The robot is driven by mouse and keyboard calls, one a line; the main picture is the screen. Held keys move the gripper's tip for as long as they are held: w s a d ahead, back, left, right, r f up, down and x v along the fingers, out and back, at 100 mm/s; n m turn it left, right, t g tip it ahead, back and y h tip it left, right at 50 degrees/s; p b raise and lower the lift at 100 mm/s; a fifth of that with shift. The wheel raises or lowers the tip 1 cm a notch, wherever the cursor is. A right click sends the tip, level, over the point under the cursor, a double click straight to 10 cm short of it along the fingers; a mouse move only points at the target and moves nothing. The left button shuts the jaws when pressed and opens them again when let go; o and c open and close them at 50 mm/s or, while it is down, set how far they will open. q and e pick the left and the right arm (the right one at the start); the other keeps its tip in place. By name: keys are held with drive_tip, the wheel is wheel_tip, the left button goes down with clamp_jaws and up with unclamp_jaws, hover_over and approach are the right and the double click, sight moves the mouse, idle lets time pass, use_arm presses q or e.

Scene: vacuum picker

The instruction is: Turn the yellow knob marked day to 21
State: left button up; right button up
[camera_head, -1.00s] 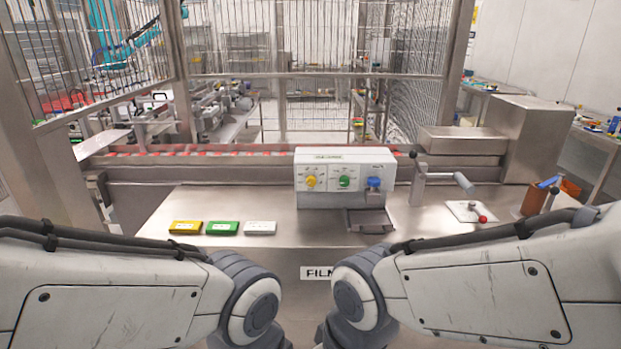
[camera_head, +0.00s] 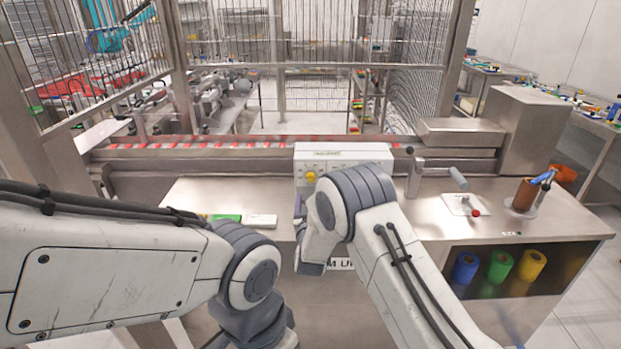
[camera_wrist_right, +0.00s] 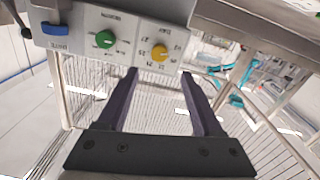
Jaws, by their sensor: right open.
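The yellow knob (camera_head: 310,177) is on the front of the white control box (camera_head: 343,152), just left of my right arm in the head view. In the right wrist view the yellow knob (camera_wrist_right: 159,52) sits right of the green knob (camera_wrist_right: 105,39), and the box appears upside down. My right gripper (camera_wrist_right: 159,72) is open and empty. Its fingertips lie either side of the yellow knob in the picture, apart from it. The dial markings are too small to read surely. In the head view my right arm hides the green knob. My left gripper is out of view.
A conveyor with red items (camera_head: 200,145) runs behind the box. Green (camera_head: 227,218) and white (camera_head: 261,221) plates lie on the bench to the left. The blue handle (camera_wrist_right: 56,29) shows beside the green knob.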

sight(310, 179)
drive_tip(key=shift+w+p, duration=1.4)
drive_tip(key=shift+w, duration=3.75)
clamp_jaws()
